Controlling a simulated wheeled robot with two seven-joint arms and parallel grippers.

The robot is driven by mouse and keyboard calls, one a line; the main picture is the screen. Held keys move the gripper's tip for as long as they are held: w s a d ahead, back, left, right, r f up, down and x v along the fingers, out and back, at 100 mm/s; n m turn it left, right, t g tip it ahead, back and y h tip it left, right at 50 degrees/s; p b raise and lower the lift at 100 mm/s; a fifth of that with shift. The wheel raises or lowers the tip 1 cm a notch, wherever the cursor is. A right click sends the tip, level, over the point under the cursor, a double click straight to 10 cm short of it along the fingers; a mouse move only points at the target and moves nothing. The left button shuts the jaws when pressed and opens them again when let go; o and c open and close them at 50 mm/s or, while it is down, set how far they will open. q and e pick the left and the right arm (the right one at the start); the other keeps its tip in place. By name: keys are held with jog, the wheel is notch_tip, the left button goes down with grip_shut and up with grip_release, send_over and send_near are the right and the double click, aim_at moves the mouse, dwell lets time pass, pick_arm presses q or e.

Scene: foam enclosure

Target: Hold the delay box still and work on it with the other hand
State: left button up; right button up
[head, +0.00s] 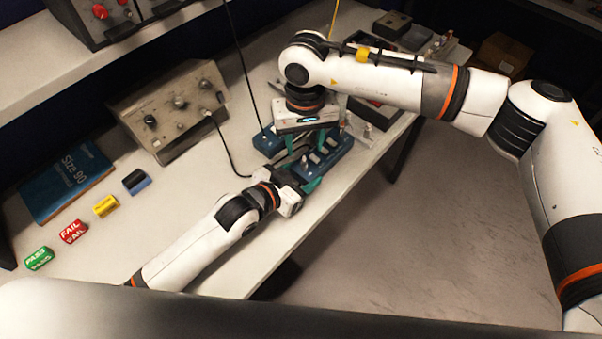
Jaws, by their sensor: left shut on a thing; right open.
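The delay box appears to be the blue box with light knobs or switches on top (337,151), near the table's right edge. A blue part (268,141) also shows left of my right gripper; I cannot tell whether it belongs to the same box. My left gripper (306,174) comes in from the lower left and is shut on the near side of the delay box. My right gripper (305,148) points down from above, open, with its teal fingers over the box. The grippers hide the middle of the box and the exact contact.
A grey instrument with knobs (172,108) stands behind left, with a dark cable running towards the box. A blue book (68,180), a green PASS block (39,258), a red FAIL block (73,231) and a yellow block (106,206) lie left. The table's front edge is close.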

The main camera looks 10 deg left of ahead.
aim_at(304, 156)
jog(key=shift+f, duration=2.95)
grip_shut()
jog(key=m, duration=0.3)
jog(key=shift+m, duration=0.3)
jog(key=m, duration=0.3)
jog(key=shift+m, duration=0.3)
